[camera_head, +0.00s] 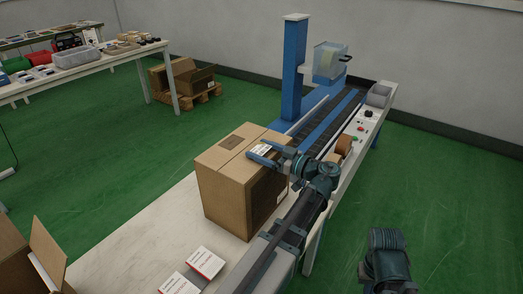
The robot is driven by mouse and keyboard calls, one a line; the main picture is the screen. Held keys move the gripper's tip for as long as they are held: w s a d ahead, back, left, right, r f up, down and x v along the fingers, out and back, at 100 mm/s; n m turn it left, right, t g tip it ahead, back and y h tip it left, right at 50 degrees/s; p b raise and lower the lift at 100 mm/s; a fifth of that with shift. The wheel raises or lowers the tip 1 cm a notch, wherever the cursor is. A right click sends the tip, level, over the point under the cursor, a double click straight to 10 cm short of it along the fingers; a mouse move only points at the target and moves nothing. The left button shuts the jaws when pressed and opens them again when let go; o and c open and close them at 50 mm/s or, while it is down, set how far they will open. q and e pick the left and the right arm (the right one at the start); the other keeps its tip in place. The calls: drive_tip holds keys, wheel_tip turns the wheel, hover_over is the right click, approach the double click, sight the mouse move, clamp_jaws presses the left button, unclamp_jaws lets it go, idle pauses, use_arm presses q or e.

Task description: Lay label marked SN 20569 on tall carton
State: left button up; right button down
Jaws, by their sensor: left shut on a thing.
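The tall carton (225,180) is a closed brown cardboard box on the near end of the pale table, beside the conveyor. My left gripper (266,152) is over the right part of its top. It is shut on a small white label (262,150) with dark print, too small to read. The label is at the carton's top face; I cannot tell whether it touches. Two white cards with red print (207,262) lie on the table nearer to me. My right arm shows at the lower right, but its fingers are not visible.
The conveyor (325,122) with a blue post (293,70) and a tape dispenser head (329,60) is behind the carton. An open carton (30,258) is at the lower left. A cluttered table (105,62) stands at the back left. The table (140,235) left of the cards is clear.

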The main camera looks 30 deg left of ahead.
sight(262, 150)
use_arm(q)
drive_tip(key=shift+f, duration=0.3)
drive_tip(key=o, duration=1)
drive_tip(key=shift+o, duration=0.2)
drive_tip(key=shift+r, duration=0.1)
wheel_tip(262, 150, up, 9)
drive_tip(key=p, duration=0.9)
